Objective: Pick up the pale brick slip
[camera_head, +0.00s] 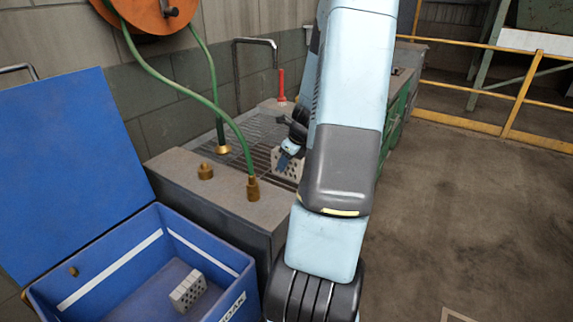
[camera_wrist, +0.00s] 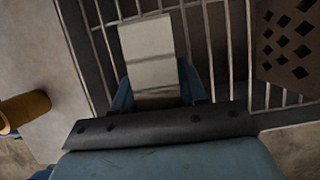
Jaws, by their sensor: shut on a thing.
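The pale brick slip (camera_wrist: 147,45) is a flat, light rectangular piece in the wrist view, over the bars of the metal grate (camera_wrist: 215,50). My gripper (camera_wrist: 155,84) has its two blue fingers on either side of the slip's near end and is shut on it. I cannot tell whether the slip touches the bars. In the head view my gripper (camera_head: 291,150) is low over the grate, partly behind my arm, and I cannot make out the slip there.
A holed brick (camera_head: 287,168) stands on the grate close to my gripper; it is at the right in the wrist view (camera_wrist: 292,42). An open blue crate (camera_head: 240,290) holds another holed brick (camera_head: 188,291).

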